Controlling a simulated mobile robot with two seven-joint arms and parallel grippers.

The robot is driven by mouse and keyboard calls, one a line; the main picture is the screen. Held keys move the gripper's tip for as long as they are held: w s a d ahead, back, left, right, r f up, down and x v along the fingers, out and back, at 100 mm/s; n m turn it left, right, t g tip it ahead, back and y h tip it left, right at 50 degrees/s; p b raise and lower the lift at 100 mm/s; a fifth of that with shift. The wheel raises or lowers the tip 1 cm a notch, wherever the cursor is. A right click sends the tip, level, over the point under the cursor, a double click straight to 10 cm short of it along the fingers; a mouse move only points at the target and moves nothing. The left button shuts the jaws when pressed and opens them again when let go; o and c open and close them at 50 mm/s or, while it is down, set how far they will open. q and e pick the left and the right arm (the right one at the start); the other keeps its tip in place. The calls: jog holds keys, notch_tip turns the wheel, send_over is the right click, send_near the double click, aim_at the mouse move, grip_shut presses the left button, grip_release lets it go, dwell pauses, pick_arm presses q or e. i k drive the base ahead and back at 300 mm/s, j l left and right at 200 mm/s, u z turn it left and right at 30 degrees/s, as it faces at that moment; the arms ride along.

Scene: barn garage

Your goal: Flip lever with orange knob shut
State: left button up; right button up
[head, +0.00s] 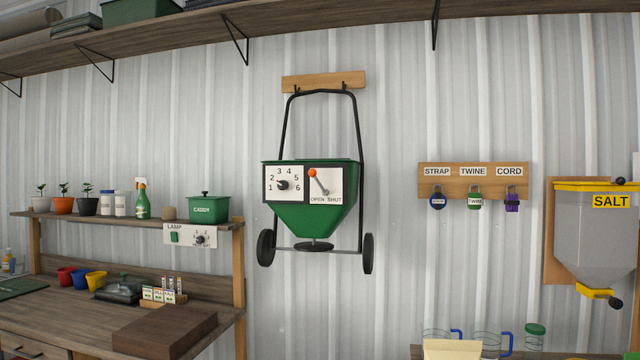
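The lever with the orange knob (313,173) is on a white plate on the front of a green spreader hopper (308,218). The plate reads OPEN at lower left and SHUT at lower right. The lever slants from its lower-right end up to the orange knob at upper left. The spreader hangs by its black handle from a wooden wall rack (323,81). A numbered dial (283,185) sits left of the lever. Neither of my grippers shows in the head view.
A workbench (70,315) with pots and a wooden block (165,332) stands at the left, below a small shelf. A salt dispenser (595,235) and a hook board (473,183) are at the right. The wall around the spreader is clear.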

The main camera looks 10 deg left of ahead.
aim_at(312, 173)
jog(key=i+j+z, duration=0.3)
jog(key=i+j, duration=0.25)
jog(key=i+j+z, duration=0.3)
jog(key=i+j, duration=0.2)
jog(key=j, duration=0.25)
jog(key=i+j+z, duration=0.15)
jog(key=j, duration=0.2)
jog(key=i+j+z, duration=0.15)
jog(key=j, duration=0.3)
jog(key=i+j+z, duration=0.15)
jog(key=i+j, duration=0.15)
jog(key=j, duration=0.15)
